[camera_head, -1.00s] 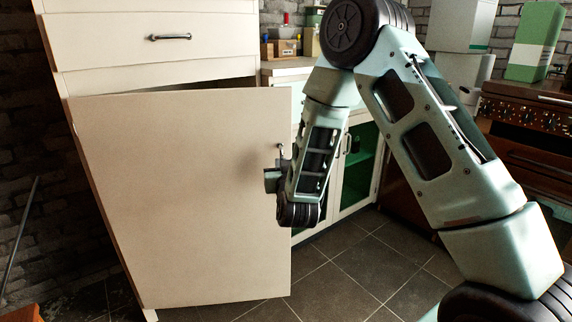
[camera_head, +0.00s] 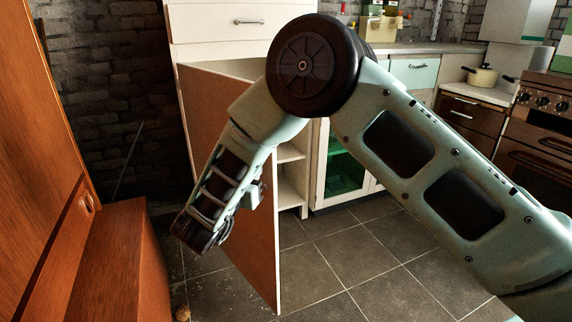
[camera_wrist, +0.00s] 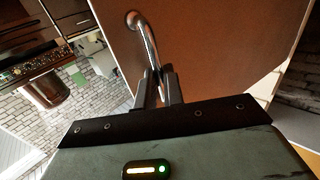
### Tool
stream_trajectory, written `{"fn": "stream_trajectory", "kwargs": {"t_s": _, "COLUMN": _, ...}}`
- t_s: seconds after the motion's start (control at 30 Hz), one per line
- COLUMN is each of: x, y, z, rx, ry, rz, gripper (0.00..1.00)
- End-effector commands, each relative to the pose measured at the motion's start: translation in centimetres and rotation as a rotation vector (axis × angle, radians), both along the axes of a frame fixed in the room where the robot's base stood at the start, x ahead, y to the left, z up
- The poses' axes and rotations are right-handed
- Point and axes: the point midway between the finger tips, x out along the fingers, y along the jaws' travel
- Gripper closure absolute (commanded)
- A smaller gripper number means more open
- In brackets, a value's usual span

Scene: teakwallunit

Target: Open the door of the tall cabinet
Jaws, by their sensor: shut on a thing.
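The tall cabinet (camera_head: 220,25) is cream-white, with a drawer and bar handle above its door. Its door (camera_head: 262,255) stands swung out towards me, seen at a steep angle, with its face in reddish-brown shade. Cabinet shelves (camera_head: 291,190) show to the right of the door's edge. My gripper (camera_wrist: 160,85) is shut on the door's curved metal handle (camera_wrist: 143,35) in the wrist view. In the head view my gripper (camera_head: 256,190) is beside the door face, partly hidden by my wrist. My arm covers much of the door's upper part.
An orange-brown wooden unit (camera_head: 115,265) stands close on the left, near my wrist. A low cabinet with a green interior (camera_head: 345,170) stands right of the tall cabinet. A stove (camera_head: 540,140) is at the far right. Grey floor tiles (camera_head: 375,255) are clear in the middle.

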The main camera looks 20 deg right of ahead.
Motion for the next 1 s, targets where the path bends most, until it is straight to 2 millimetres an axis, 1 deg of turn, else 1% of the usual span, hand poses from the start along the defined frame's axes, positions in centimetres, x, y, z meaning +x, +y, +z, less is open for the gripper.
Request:
{"fn": "stream_trajectory", "kwargs": {"t_s": 0.03, "x": 0.4, "y": 1.8, "z": 0.2, "rx": 0.011, "ry": -0.012, "rz": 0.002, "gripper": 1.00}}
{"fn": "stream_trajectory", "kwargs": {"t_s": 0.3, "x": -0.5, "y": 6.8, "z": 0.2, "rx": 0.006, "ry": -0.015, "rz": -0.110, "gripper": 1.00}}
{"fn": "stream_trajectory", "kwargs": {"t_s": 0.7, "x": -1.1, "y": 12.7, "z": 0.3, "rx": 0.005, "ry": -0.019, "rz": -0.241, "gripper": 1.00}}
{"fn": "stream_trajectory", "kwargs": {"t_s": 1.0, "x": -1.2, "y": 16.3, "z": 0.4, "rx": 0.003, "ry": -0.021, "rz": -0.243, "gripper": 1.00}}
